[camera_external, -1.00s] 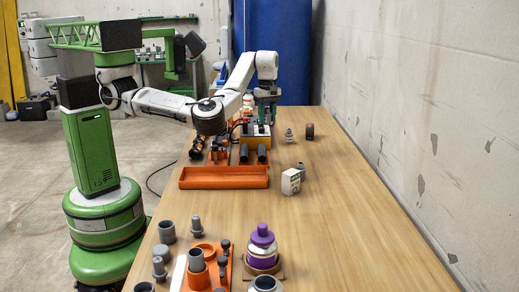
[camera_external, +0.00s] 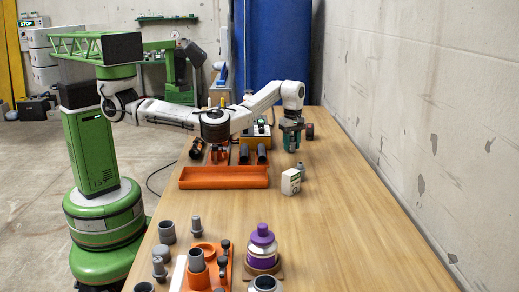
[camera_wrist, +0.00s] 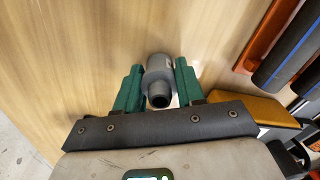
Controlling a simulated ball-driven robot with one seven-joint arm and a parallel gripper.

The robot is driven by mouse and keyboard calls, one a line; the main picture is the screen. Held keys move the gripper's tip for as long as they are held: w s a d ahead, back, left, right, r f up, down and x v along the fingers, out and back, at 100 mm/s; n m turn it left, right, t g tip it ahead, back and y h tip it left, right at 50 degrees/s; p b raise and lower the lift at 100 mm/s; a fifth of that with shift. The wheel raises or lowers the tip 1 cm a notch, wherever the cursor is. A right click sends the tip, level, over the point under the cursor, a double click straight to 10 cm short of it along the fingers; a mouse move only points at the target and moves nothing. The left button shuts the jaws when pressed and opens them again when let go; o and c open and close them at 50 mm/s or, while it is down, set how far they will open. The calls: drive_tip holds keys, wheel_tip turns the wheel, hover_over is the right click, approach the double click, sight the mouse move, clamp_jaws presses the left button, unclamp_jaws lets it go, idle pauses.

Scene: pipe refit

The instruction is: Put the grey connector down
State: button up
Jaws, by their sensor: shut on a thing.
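My gripper (camera_external: 291,147) is over the right half of the bench, left of a dark round piece. In the wrist view its green fingers (camera_wrist: 159,88) are shut on the grey connector (camera_wrist: 158,72), a short stepped tube with its narrow open end towards the camera.
An orange tray (camera_external: 222,178) is to the left. A purple-capped bottle (camera_external: 262,243) stands nearer the camera. The bench's right side (camera_external: 375,230) is clear.

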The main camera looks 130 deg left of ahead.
drive_tip(key=shift+f, duration=0.2)
drive_tip(key=o, duration=1)
drive_tip(key=shift+o, duration=0.2)
wheel_tip(320, 180, up, 12)
drive_tip(key=p, duration=0.3)
drive_tip(key=shift+r, duration=0.1)
